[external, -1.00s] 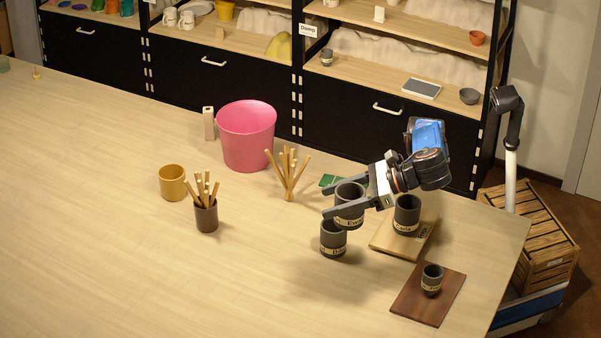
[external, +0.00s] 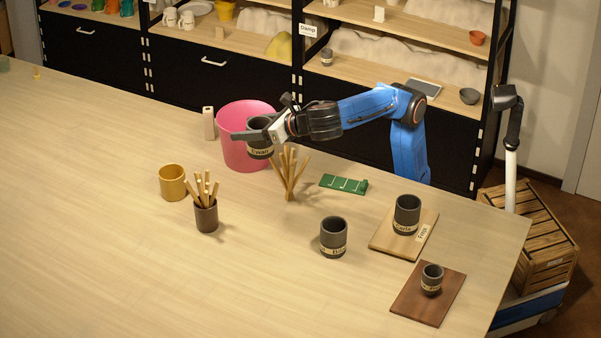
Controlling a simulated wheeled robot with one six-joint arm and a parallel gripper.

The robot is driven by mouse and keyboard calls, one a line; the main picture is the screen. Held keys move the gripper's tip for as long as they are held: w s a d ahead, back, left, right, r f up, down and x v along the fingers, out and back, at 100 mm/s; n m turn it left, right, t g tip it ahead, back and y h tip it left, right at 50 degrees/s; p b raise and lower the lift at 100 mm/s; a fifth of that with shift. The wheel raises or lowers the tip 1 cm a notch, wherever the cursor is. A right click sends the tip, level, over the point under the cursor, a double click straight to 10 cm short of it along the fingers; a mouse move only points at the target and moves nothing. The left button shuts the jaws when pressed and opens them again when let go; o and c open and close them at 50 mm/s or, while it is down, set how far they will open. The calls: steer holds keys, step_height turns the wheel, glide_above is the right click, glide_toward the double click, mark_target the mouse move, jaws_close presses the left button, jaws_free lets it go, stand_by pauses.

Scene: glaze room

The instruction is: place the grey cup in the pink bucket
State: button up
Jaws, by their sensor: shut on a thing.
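My gripper (external: 250,129) is shut on a dark grey cup (external: 260,152) with a cream label band. It holds the cup upright in the air, and in the picture the cup overlaps the front right side of the pink bucket (external: 236,164). I cannot tell whether the cup is over the bucket's opening or in front of it. The bucket stands upright on the table, its rim partly hidden by my gripper. Similar grey cups stand on the table (external: 333,238), on a light board (external: 407,215) and, smaller, on a dark board (external: 432,281).
A bundle of wooden sticks (external: 289,178) stands just right of the bucket. A brown pot with sticks (external: 206,216), a yellow mug (external: 172,183), a pale block (external: 208,124) and a green piece (external: 344,184) are nearby. The front left of the table is clear.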

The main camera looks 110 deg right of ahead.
steer(key=s+d+m+g+h, duration=0.1)
steer(key=s+d+m+g, duration=0.1)
steer(key=d, duration=1.2)
steer(key=s+d+m+g+h, duration=0.2)
steer(key=d+m+g, duration=0.1)
steer(key=d, duration=1.1)
step_height(320, 180, down, 16)
steer(key=shift+a+t, duration=0.4)
steer(key=shift+f+n, duration=0.3)
steer(key=shift+f, duration=0.25)
steer(key=o, duration=1)
